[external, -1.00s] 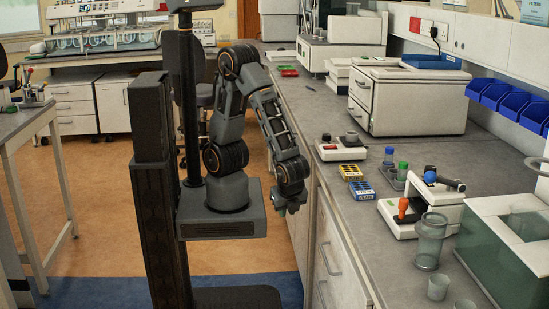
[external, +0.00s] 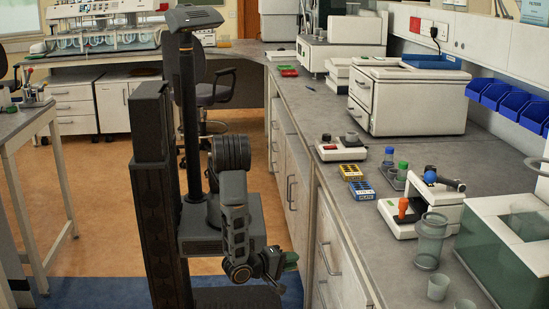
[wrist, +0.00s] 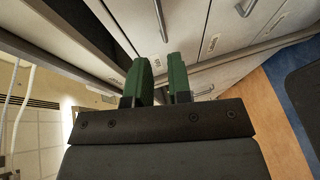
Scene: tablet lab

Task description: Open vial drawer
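My gripper (external: 288,262) hangs low in front of the white drawer fronts (external: 343,268) under the right-hand counter. In the wrist view my gripper (wrist: 160,66) shows two green fingers with a narrow empty gap between them. Small labels sit on the fronts, too small to read. I cannot tell which front is the vial drawer, or whether the fingers touch anything.
The grey counter (external: 350,215) carries a white balance-like device (external: 341,150), small boxes (external: 361,190), a clear beaker (external: 431,240) and a glass-sided case (external: 505,245).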

